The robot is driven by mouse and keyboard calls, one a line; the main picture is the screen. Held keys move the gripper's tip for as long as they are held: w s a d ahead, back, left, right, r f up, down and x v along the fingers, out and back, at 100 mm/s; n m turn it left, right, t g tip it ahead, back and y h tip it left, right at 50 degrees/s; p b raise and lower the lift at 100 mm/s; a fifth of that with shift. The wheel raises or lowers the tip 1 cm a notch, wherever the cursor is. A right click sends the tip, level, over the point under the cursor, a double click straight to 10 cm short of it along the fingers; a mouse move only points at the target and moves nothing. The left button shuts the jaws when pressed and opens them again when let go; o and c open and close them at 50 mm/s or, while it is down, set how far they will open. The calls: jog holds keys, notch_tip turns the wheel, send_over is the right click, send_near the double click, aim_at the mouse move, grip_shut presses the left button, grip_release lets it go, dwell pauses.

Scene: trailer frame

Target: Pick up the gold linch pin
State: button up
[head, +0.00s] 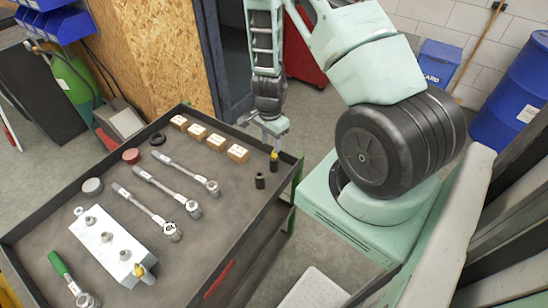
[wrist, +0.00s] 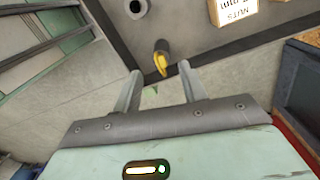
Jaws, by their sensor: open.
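A small gold piece, seemingly the linch pin (wrist: 161,62), stands at a dark round holder near the tray edge. In the head view the gold pin (head: 274,155) shows as a yellow tip on a black cylinder at the tray's right corner. My gripper (wrist: 160,70) is open and empty, and its two fingertips lie either side of the pin in the wrist view. The pin appears just beyond the tips, not touching them. In the head view my gripper (head: 276,138) hangs above the pin. Another gold-coloured piece (head: 140,271) sits at the end of the white block.
A second black cylinder (head: 260,181) stands beside the pin, also in the wrist view (wrist: 136,8). Wooden blocks (head: 238,153) line the far side; one labelled block (wrist: 236,10) is nearby. Ratchets (head: 168,190) and a white block (head: 112,245) fill the dark tray (head: 235,220), which has raised rims.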

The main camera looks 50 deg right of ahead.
aim_at(274, 159)
jog(key=shift+s+a+f+p, duration=0.15)
jog(key=shift+f+p, duration=0.35)
jog(key=shift+f, duration=0.85)
jog(key=shift+s+a+f+p, duration=0.15)
jog(key=shift+f+p, duration=0.35)
jog(key=shift+f, duration=0.8)
jog(key=shift+w, duration=0.1)
grip_shut()
